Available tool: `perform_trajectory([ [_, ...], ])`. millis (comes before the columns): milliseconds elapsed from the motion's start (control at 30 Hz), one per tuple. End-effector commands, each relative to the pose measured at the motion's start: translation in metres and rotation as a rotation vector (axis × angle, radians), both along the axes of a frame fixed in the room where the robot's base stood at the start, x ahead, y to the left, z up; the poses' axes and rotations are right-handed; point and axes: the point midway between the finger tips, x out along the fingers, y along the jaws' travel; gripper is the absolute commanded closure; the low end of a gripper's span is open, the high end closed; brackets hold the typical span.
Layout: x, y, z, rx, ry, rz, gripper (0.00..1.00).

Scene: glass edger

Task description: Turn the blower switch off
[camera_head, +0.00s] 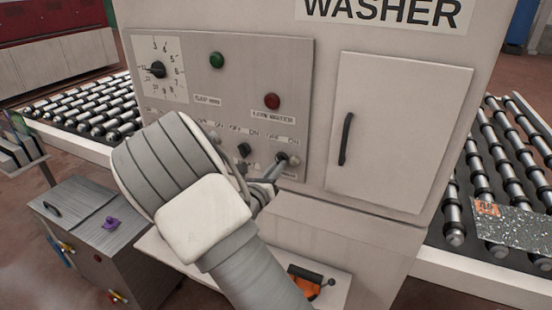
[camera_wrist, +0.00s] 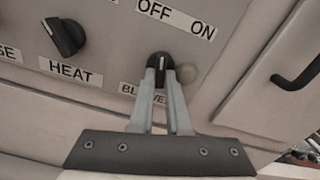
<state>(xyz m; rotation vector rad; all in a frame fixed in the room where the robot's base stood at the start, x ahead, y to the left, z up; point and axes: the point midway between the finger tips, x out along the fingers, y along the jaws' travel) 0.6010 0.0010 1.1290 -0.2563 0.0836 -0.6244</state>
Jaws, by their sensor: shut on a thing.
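The blower switch is a black rotary knob (camera_wrist: 160,60) under the OFF and ON labels (camera_wrist: 176,20) in the wrist view. Its BLOWER label (camera_wrist: 130,89) is partly hidden by my fingers. My gripper (camera_wrist: 161,72) is shut on the knob, one finger on each side. A pale line on the knob stands nearly upright in the picture, roughly below OFF; its exact setting is hard to tell. In the head view my gripper (camera_head: 279,167) reaches the lower right of the control panel (camera_head: 240,75), and the knob is mostly hidden there.
The black HEAT knob (camera_wrist: 66,36) is left of the blower knob; a pale round part (camera_wrist: 187,73) is close on its right. A cabinet door with a black handle (camera_head: 346,139) is right of the panel. An orange tool (camera_head: 306,281) lies on the ledge below.

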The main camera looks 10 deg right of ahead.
Motion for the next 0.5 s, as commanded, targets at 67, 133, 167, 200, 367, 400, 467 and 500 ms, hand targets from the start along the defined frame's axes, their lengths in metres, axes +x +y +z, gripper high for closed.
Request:
perform_trajectory([
  [67,-0.0004,-0.0004,0.0046,-0.054,0.041,0.0,1.0],
  [133,-0.0006,-0.0006,0.0045,-0.099,0.072,0.0,1.0],
  [167,-0.0007,-0.0008,0.0045,-0.116,0.084,0.0,1.0],
  [200,-0.0008,-0.001,0.0042,-0.138,0.1,0.0,1.0],
  [367,-0.0012,-0.0015,0.0033,-0.211,0.153,-0.001,1.0],
  [400,-0.0012,-0.0015,0.003,-0.227,0.164,-0.001,1.0],
  [467,-0.0013,-0.0016,0.0027,-0.245,0.177,-0.001,1.0],
  [500,-0.0013,-0.0016,0.0026,-0.255,0.185,-0.001,1.0],
])
